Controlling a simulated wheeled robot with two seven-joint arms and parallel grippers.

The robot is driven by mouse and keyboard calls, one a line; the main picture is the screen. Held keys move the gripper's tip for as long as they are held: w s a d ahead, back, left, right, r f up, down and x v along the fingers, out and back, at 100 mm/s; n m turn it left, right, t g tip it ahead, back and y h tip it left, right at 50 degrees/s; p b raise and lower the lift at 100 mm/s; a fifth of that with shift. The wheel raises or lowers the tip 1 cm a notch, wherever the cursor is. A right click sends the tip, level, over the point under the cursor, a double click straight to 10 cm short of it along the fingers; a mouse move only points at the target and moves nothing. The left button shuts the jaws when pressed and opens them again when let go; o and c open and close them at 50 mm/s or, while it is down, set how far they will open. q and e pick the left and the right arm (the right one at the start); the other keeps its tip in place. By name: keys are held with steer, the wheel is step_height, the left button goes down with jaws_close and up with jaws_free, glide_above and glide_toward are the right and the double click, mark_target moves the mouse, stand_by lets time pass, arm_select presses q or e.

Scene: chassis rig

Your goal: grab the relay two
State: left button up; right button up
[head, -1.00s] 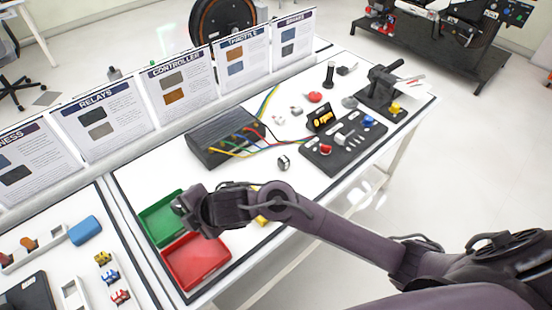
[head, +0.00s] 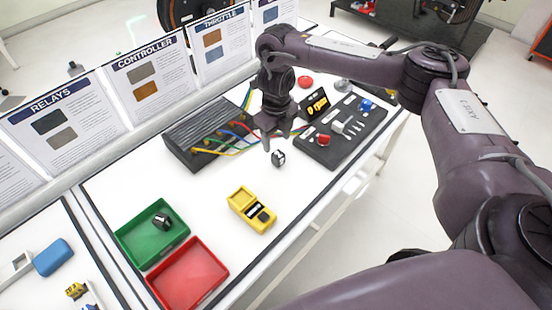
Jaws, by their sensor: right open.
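A small black-and-silver relay (head: 278,158) stands on the white table in front of the black controller box. A second small dark relay (head: 162,221) lies in the green tray (head: 135,258). I cannot read which of them is relay two. My right gripper (head: 277,143) points down just above and behind the relay on the table. Its jaws are open and empty, and the relay's top is close to the fingertips. My left gripper is not in view.
The black box (head: 186,149) with coloured wires lies close behind the gripper. A black control panel (head: 343,140) stands to the right. A yellow meter (head: 251,209) and a red tray (head: 190,275) are nearer. The table between the green tray and the relay is clear.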

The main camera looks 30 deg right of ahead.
mark_target(279, 155)
steer(key=shift+s+f, duration=0.3)
steer(key=shift+f, duration=0.65)
steer(key=f, duration=0.1)
steer(key=f+p, duration=0.1)
steer(key=f, duration=0.3)
steer(key=shift+s+d+f, duration=0.1)
steer(key=shift+s+d, duration=0.05)
steer(key=shift+d, duration=0.1)
steer(key=shift+c, duration=0.3)
steer(key=c, duration=1)
